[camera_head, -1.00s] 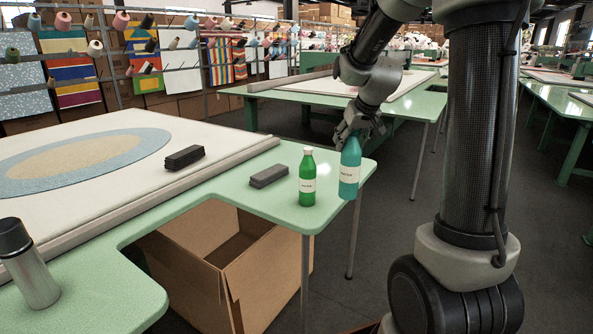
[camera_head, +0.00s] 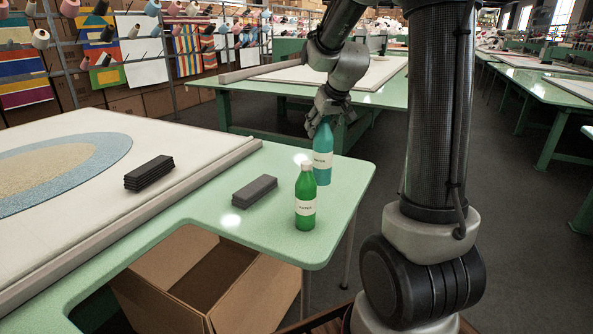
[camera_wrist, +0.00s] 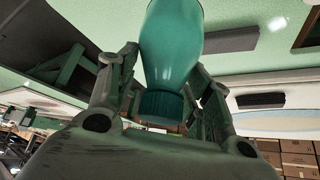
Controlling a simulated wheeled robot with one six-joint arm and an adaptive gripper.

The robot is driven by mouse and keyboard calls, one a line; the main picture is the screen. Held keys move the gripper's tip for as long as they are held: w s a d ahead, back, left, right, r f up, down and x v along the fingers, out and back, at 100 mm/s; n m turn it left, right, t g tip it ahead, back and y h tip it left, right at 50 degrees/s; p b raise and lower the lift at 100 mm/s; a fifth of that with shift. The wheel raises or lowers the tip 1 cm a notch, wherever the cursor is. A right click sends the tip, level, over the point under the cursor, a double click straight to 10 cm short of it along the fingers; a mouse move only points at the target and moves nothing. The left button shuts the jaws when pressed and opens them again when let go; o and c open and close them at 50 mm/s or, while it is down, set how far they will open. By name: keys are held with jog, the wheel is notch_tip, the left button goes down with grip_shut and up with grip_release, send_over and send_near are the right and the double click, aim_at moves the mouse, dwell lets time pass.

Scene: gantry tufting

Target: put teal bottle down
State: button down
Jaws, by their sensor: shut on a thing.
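The teal bottle (camera_head: 323,152) is upright with a white label, at the right part of the pale green table (camera_head: 342,186). My gripper (camera_head: 323,110) is above it, shut on its top end. In the wrist view the teal bottle (camera_wrist: 171,50) fills the space between the two fingers (camera_wrist: 160,95). The bottle's lower end shows just behind the green bottle (camera_head: 305,198); I cannot tell whether it touches the tabletop.
A green bottle with a pale cap stands just in front, near the table edge. A dark grey block (camera_head: 254,190) lies to the left, and a stack of black pads (camera_head: 149,172) sits on the white board (camera_head: 60,215). An open cardboard box (camera_head: 255,300) is below.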

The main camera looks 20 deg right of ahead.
aim_at(328, 136)
notch_tip(328, 136, down, 9)
jog(key=shift+r, duration=0.1)
dwell(0.3)
jog(key=c, duration=0.6)
grip_release()
jog(key=shift+c, duration=0.2)
jog(key=v, duration=1.1)
jog(key=shift+r, duration=0.15)
jog(key=s+a+r+g, duration=0.1)
jog(key=s+a+r, duration=0.1)
jog(key=s, duration=1.1)
jog(key=s+a+r+g, duration=0.1)
jog(key=s+a, duration=0.4)
jog(key=s, duration=0.8)
jog(key=shift+r+n, duration=0.3)
jog(key=shift+r, duration=0.1)
